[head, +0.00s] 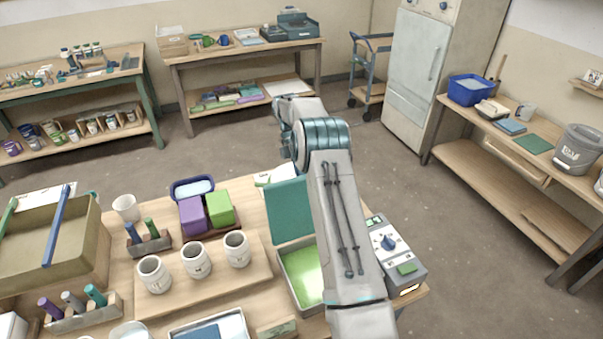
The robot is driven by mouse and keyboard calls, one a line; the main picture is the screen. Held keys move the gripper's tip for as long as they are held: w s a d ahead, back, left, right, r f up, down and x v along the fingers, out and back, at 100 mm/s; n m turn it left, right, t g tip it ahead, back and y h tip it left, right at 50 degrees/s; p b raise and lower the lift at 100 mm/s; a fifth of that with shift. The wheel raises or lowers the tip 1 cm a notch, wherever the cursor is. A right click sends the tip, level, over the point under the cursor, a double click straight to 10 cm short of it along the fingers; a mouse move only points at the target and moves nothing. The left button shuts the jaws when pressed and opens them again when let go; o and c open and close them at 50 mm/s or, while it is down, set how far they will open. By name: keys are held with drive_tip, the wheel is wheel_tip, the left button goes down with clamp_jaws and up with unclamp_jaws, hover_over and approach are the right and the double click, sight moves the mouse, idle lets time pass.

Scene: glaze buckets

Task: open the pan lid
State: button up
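A pan (287,293) with bright green contents stands on the near table, partly hidden behind my arm. A flat teal panel, which looks like its lid (288,212), stands raised at the pan's far edge, so the green inside shows from above. My arm crosses in front of the right side of both. My gripper cannot be made out; the arm's links hide that area. Whether anything touches the lid cannot be seen.
Right of the pan is a control box (391,245) with a blue knob. Left are white cups (195,262) on a wooden board, purple (192,216) and green (220,208) blocks, and a large tan basin (50,255). Floor (480,230) is clear between the tables.

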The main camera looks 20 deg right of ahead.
drive_tip(key=shift+w+r, duration=0.1)
drive_tip(key=shift+r, duration=0.2)
drive_tip(key=shift+r, duration=0.2)
drive_tip(key=r, duration=0.1)
drive_tip(key=r+b, duration=0.2)
drive_tip(key=shift+s+d+r, duration=0.35)
drive_tip(key=shift+d+r, duration=0.05)
drive_tip(key=s+d+r+b, duration=0.3)
drive_tip(key=s+d+r, duration=0.3)
drive_tip(key=s+d, duration=0.1)
drive_tip(key=shift+d+r, duration=0.3)
drive_tip(key=shift+d, duration=0.2)
